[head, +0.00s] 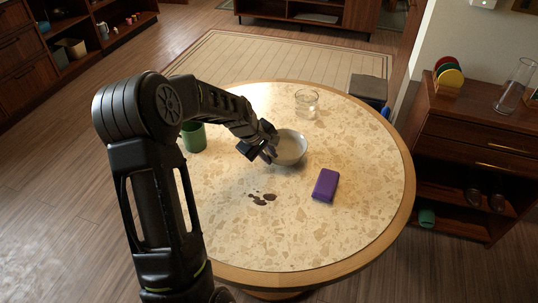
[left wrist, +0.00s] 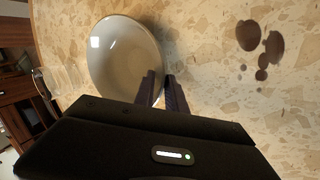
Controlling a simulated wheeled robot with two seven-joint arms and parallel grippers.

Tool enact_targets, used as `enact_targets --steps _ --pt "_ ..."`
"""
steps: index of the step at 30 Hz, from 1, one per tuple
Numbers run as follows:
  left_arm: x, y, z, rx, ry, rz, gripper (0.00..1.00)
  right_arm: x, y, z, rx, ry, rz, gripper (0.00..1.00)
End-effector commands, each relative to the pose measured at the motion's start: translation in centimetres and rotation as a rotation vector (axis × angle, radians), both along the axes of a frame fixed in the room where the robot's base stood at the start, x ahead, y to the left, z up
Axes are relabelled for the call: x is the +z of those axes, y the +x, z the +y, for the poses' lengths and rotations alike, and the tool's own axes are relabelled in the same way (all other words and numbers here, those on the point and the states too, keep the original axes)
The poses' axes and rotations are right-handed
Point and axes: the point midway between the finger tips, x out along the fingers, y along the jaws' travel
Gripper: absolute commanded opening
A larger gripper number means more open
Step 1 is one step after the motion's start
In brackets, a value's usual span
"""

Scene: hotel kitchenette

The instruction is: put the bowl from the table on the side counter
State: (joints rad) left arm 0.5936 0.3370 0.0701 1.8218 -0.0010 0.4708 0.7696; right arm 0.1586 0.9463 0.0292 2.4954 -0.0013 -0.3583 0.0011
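The pale grey bowl (head: 292,148) stands upright on the round speckled table (head: 340,230), right of the table's middle line. My left gripper (head: 271,154) is at the bowl's near left rim. In the left wrist view the bowl (left wrist: 122,55) looks empty, and the fingers (left wrist: 162,84) sit close together with the rim between them, one inside and one outside. They appear shut on the rim. The bowl appears to rest on the table. The side counter (head: 484,116) is dark wood and stands at the right. My right gripper is not in view.
A purple block (head: 326,185), a glass jar (head: 307,103), a green cup (head: 194,137) and dark spilled spots (head: 262,199) are on the table. The counter top holds coloured discs (head: 449,76) and a glass vase (head: 514,87). A grey bin (head: 369,89) stands behind the table.

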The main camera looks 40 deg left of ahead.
Motion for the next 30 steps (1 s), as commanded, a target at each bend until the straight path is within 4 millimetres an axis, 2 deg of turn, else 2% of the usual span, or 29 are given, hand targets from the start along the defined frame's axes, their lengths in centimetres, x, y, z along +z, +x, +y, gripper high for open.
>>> enact_targets --steps 3,11,16,20,30 --pt "0.0 0.0 0.0 0.0 0.0 0.0 0.25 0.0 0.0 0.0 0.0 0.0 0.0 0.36" --pt "0.1 0.0 0.0 0.0 0.0 0.0 0.25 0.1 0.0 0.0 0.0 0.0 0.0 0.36" --pt "1.1 -0.3 0.1 0.0 0.001 -0.001 0.25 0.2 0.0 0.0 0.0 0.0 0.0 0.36" --pt "2.9 -1.2 0.3 0.001 0.002 -0.002 0.25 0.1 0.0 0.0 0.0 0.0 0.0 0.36" --pt "9.1 -4.2 0.9 0.0 0.003 -0.004 0.25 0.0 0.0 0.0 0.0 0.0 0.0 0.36"
